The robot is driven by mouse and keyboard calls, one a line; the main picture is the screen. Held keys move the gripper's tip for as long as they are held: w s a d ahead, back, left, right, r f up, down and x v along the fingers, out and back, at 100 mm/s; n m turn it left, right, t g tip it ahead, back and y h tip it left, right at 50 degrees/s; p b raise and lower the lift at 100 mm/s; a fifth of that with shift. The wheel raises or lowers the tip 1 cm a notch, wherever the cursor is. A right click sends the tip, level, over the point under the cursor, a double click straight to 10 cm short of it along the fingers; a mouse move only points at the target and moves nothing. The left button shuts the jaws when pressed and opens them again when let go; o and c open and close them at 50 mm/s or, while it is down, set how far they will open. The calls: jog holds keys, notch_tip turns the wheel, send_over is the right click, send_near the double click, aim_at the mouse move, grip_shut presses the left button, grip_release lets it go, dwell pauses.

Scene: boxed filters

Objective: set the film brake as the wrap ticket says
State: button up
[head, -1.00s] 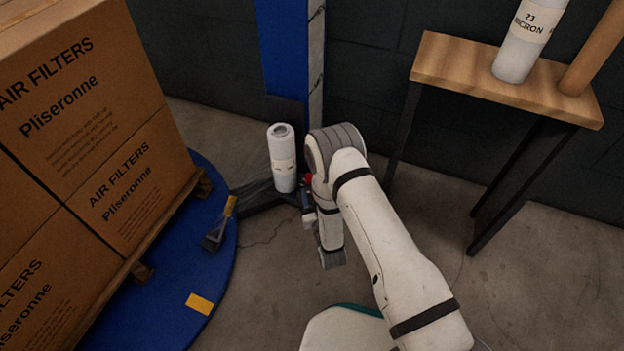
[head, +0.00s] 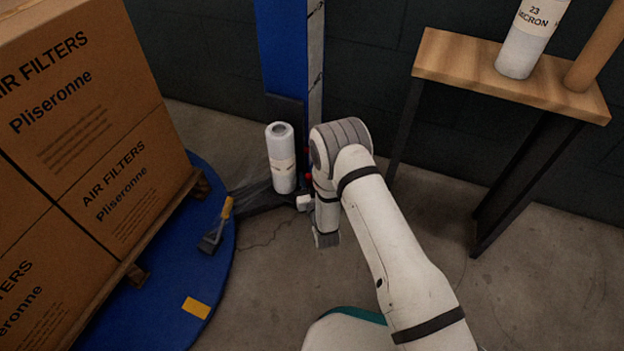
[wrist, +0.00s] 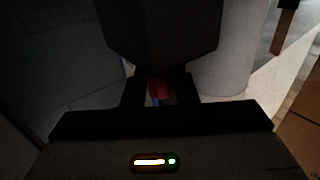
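The film roll (head: 282,160) stands upright by the blue mast (head: 283,45), with a pale label too small to read. Clear film stretches from it toward the pallet. A red knob (head: 308,178) shows beside the roll in the head view. In the wrist view, the red knob (wrist: 159,88) sits between the dark fingers of my gripper (wrist: 160,95) and fills the gap, under a black housing (wrist: 160,30). The roll (wrist: 222,55) stands just right of it. In the head view my arm hides the fingertips. I see no wrap ticket or brake scale that I can read.
Boxes of air filters (head: 75,130) stand on a pallet on the blue turntable (head: 215,240) at left. A yellow-handled tool (head: 217,225) lies there. A wooden bench (head: 450,58) at right holds a roll marked 23 micron (head: 525,45) and a brown tube (head: 595,55). Floor between is clear.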

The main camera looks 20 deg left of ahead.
jog(key=c, duration=0.4)
jog(key=shift+d, duration=0.7)
jog(key=shift+c, duration=0.2)
jog(key=shift+a, duration=0.6)
grip_shut()
jog(key=shift+a+m+t+h, duration=0.1)
jog(key=shift+m+t+h, duration=0.2)
jog(key=shift+m+h, duration=0.15)
jog(key=shift+c, duration=0.3)
grip_release()
jog(key=shift+m+h, duration=0.25)
jog(key=shift+h, duration=0.2)
jog(key=m+t+h, duration=0.1)
jog(key=h, duration=0.1)
jog(key=m+h, duration=0.2)
jog(key=shift+a+t+h+b, duration=0.15)
jog(key=shift+t+h+b, duration=0.15)
jog(key=shift+t+b, duration=0.1)
jog(key=shift+m+h, duration=2.1)
jog(key=shift+h, duration=1.5)
